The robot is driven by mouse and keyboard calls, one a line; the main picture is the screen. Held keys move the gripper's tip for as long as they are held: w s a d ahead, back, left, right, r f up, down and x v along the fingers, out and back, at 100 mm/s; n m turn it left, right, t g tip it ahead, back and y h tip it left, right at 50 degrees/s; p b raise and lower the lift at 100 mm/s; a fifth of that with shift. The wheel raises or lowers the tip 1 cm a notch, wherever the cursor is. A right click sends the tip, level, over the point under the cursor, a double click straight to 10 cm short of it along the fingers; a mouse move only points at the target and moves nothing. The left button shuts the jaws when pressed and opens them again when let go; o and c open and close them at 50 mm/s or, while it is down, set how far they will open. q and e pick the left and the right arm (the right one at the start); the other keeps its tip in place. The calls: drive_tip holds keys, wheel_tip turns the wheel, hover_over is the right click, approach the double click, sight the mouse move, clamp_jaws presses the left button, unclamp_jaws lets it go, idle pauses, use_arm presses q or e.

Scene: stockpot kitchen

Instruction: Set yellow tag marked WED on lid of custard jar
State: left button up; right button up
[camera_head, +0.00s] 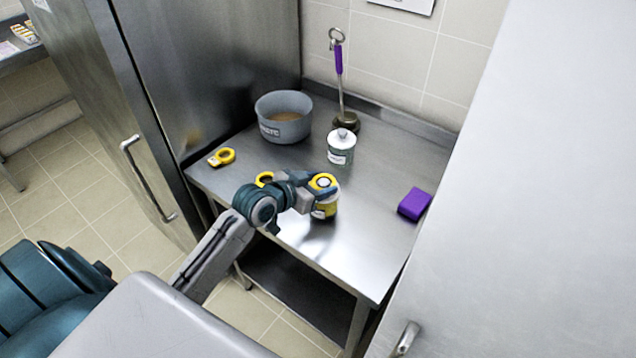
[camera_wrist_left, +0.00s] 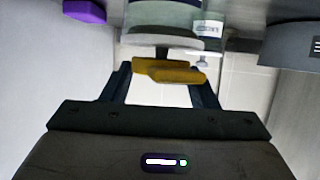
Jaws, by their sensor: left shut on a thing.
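My left gripper (camera_head: 322,184) is shut on a yellow tag, which shows as a yellow piece between the fingers in the left wrist view (camera_wrist_left: 168,71). In the head view the yellow tag (camera_head: 323,181) is over a jar (camera_head: 325,208) at the table's front. The wrist view shows the jar inverted, with its grey lid (camera_wrist_left: 165,41) close to the tag. I cannot tell whether tag and lid touch. The jar's label and the tag's lettering are not readable, so I cannot confirm custard or WED. My right gripper is not in view.
Another yellow tag (camera_head: 222,157) lies at the table's left; one (camera_head: 265,178) is partly hidden behind my arm. A grey pot (camera_head: 284,118), a white-lidded jar (camera_head: 341,148) and a purple-handled tool (camera_head: 339,62) stand behind. A purple block (camera_head: 414,204) lies right.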

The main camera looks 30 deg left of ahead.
use_arm(q)
drive_tip(key=shift+f+b, duration=0.35)
drive_tip(key=shift+f, duration=0.2)
drive_tip(key=o, duration=0.7)
drive_tip(key=shift+s+a+r+p, duration=0.15)
drive_tip(key=shift+s+r+p, duration=0.15)
drive_tip(key=shift+s+p, duration=0.25)
drive_tip(key=shift+p+v, duration=0.7)
drive_tip(key=shift+v, duration=0.4)
drive_tip(key=p+v, duration=0.5)
drive_tip(key=v, duration=0.2)
drive_tip(key=shift+s+p, duration=0.35)
drive_tip(key=shift+p, duration=0.05)
